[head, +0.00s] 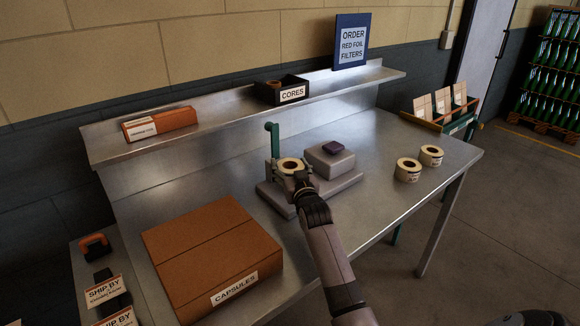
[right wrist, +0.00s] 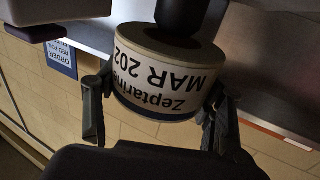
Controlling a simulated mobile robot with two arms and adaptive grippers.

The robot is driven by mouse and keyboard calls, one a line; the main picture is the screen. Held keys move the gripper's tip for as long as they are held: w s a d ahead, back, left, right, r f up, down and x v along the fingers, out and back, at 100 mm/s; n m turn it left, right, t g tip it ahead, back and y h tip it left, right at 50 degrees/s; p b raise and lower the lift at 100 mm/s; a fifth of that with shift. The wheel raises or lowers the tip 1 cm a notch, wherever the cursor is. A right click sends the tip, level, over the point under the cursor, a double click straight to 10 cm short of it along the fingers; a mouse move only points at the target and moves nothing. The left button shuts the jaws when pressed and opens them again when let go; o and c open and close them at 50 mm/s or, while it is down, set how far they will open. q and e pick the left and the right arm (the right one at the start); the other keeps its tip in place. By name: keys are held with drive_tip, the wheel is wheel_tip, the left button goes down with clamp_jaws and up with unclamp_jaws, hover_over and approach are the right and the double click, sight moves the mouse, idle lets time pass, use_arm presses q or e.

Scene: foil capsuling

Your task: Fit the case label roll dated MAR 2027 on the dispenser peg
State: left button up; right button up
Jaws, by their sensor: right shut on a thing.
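My right gripper (head: 291,174) is shut on a cream label roll (head: 289,164) with a brown core, held upright at the dispenser (head: 316,192). In the right wrist view the picture is upside down; the roll (right wrist: 165,85) sits between the two fingers (right wrist: 160,110) and reads "Zeptarine" and "MAR 202", its last digit cut off at the edge. A dark round post (right wrist: 185,15) overlaps the hole in its lower face; I cannot tell how far it goes in. My left gripper is not in view.
Two similar rolls stand apart on the right of the bench (head: 408,170) (head: 431,156). A green upright (head: 274,138) and a grey block with a dark purple pad (head: 333,148) flank the held roll. A capsules carton (head: 205,245) fills the left front.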

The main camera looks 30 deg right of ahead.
drive_tip(key=shift+f+b, duration=0.5)
drive_tip(key=shift+f, duration=0.35)
drive_tip(key=shift+r, duration=0.1)
drive_tip(key=shift+r+p, duration=0.8)
drive_tip(key=shift+p, duration=0.15)
drive_tip(key=shift+p, duration=0.6)
idle(1.0)
drive_tip(key=shift+f+b, duration=0.6)
drive_tip(key=shift+f, duration=0.25)
drive_tip(key=o, duration=1.3)
drive_tip(key=shift+f, duration=0.15)
drive_tip(key=shift+o, duration=0.2)
drive_tip(key=shift+f, duration=0.15)
